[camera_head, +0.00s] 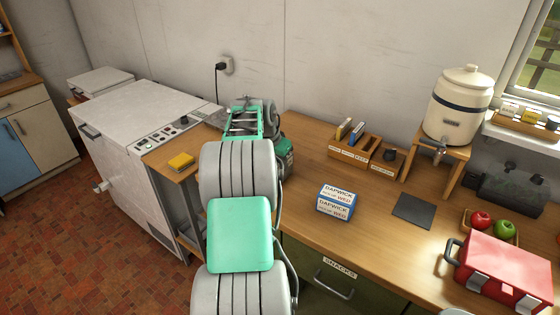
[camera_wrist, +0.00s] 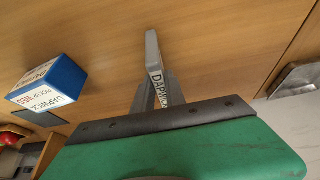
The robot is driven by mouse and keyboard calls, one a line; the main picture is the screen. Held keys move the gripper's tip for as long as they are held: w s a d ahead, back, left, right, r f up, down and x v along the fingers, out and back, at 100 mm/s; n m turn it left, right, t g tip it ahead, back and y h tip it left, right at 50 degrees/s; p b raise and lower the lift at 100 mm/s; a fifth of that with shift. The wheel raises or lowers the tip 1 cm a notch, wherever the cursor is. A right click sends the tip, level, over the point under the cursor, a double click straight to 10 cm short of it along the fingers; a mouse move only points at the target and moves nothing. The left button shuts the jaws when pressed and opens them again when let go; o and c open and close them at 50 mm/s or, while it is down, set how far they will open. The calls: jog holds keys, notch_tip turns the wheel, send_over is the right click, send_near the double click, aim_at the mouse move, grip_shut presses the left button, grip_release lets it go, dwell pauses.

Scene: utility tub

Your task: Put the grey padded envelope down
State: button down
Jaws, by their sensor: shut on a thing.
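The grey padded envelope (camera_wrist: 152,50) shows nearly edge-on in the wrist view, as a narrow grey slab with a white printed label. My gripper (camera_wrist: 158,84) is shut on it, with the envelope standing out beyond the fingers. Wooden counter surface lies behind it in that view; I cannot tell the gap between them. In the head view my own arm hides the fingers and the envelope.
A blue-and-white labelled box (camera_head: 336,202) and a dark flat mat (camera_head: 414,210) lie on the wooden counter (camera_head: 300,190). A wooden organiser (camera_head: 358,158), water crock (camera_head: 458,105), fruit tray (camera_head: 490,228) and red case (camera_head: 505,265) stand farther right. Bare counter surrounds the labelled box.

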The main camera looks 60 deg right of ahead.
jog(key=shift+f, duration=0.25)
jog(key=c, duration=1.4)
grip_release()
jog(key=shift+o, duration=0.2)
